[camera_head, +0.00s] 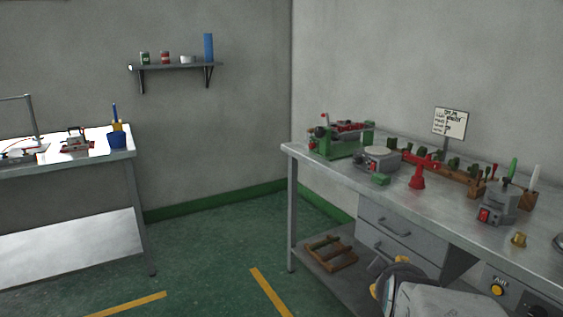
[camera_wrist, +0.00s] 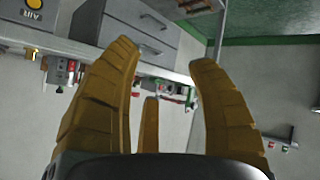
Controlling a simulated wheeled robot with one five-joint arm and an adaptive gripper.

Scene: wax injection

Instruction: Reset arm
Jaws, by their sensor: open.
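My gripper shows in the wrist view (camera_wrist: 165,75), its yellow ribbed fingers spread apart with nothing between them. In the head view my arm is at the bottom right, in front of the drawers of the right workbench, with yellow finger parts (camera_head: 384,285) beside a dark round part. The fingers appear clear of the bench. The wrist view is turned over, with the bench and its drawers (camera_wrist: 140,28) across the top.
Another table (camera_head: 68,163) stands left. Green floor between is free.

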